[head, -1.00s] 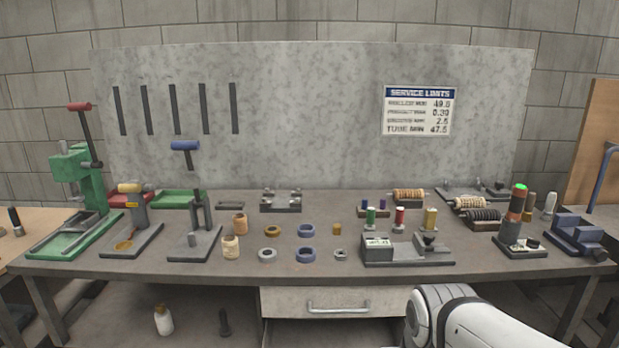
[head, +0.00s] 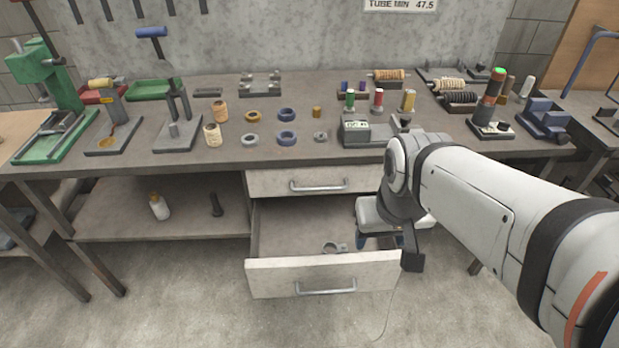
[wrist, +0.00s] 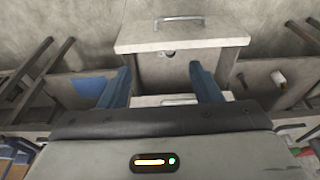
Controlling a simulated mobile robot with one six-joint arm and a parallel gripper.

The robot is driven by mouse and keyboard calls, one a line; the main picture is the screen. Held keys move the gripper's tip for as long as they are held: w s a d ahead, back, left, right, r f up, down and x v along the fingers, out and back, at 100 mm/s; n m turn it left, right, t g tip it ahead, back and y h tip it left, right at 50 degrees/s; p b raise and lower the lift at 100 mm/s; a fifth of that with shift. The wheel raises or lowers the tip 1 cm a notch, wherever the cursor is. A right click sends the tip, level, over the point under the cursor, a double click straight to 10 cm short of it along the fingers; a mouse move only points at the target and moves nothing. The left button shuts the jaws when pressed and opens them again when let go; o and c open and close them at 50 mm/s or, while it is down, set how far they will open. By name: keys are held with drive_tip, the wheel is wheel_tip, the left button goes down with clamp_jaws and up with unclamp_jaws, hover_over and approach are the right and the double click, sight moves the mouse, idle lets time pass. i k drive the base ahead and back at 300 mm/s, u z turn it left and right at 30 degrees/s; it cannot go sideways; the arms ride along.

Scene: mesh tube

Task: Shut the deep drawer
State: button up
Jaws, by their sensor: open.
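The deep drawer (head: 278,279) is the lower one under the bench. It is pulled well out, with a pale front and a metal bar handle (head: 326,287). A small grey ring-ended part (head: 332,248) lies inside it. The drawer also shows in the wrist view (wrist: 215,37), its handle near the top edge. My gripper (wrist: 161,68) is open and empty, its blue fingers apart over the drawer area in that view. In the head view my gripper is by the drawer's right side, partly hidden by my arm. I cannot tell whether it touches the drawer.
The shallow drawer (head: 268,184) above is shut. A white bottle (head: 159,207) and a dark part (head: 216,204) stand on the lower shelf at left. The benchtop (head: 330,163) holds tools and rings. The floor (head: 190,295) before the drawer is clear.

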sight(289, 233)
drive_tip(key=u, duration=0.65)
drive_tip(key=k, duration=1.55)
drive_tip(key=z, duration=0.5)
drive_tip(key=i, duration=1)
drive_tip(key=z, duration=0.05)
